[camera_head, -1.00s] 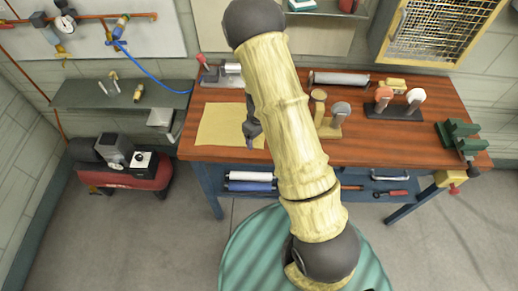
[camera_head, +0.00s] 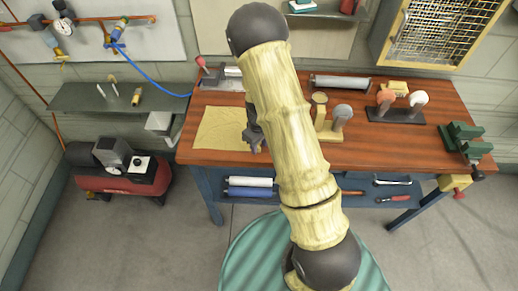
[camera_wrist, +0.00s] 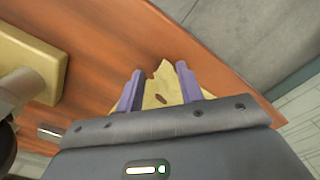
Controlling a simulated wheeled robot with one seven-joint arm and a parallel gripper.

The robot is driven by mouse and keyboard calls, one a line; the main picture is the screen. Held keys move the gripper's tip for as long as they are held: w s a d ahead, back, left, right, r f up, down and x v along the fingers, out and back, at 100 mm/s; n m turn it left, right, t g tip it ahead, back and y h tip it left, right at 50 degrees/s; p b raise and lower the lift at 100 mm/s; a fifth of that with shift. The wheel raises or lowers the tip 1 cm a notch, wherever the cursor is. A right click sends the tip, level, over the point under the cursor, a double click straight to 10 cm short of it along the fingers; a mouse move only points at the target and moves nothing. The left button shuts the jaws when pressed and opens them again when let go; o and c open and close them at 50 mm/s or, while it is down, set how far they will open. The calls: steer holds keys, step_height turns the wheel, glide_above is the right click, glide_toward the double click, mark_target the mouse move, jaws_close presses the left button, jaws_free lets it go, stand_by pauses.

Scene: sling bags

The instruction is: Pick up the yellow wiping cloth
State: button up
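The yellow wiping cloth (camera_head: 218,128) lies flat on the left part of the wooden workbench in the head view. My gripper (camera_head: 254,140) is over the cloth's right edge, partly hidden by my own arm. In the wrist view my gripper (camera_wrist: 160,80) shows two purple fingers spread apart, with the yellow cloth (camera_wrist: 163,86) visible between and beyond them. The fingers hold nothing that I can see. How high they are above the cloth is hard to tell.
The workbench (camera_head: 380,155) carries a grey roller (camera_head: 340,81), a stand with a grey knob (camera_head: 341,113), a dark base with two knobs (camera_head: 397,114) and a green vise (camera_head: 462,140). A grey metal tool (camera_head: 222,84) stands behind the cloth. Rolls lie on the shelf below.

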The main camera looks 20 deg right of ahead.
jaws_close()
step_height(320, 180, up, 12)
steer(key=p, duration=0.9)
step_height(320, 180, up, 9)
steer(key=p, duration=0.6)
step_height(320, 180, up, 9)
steer(key=p, duration=0.6)
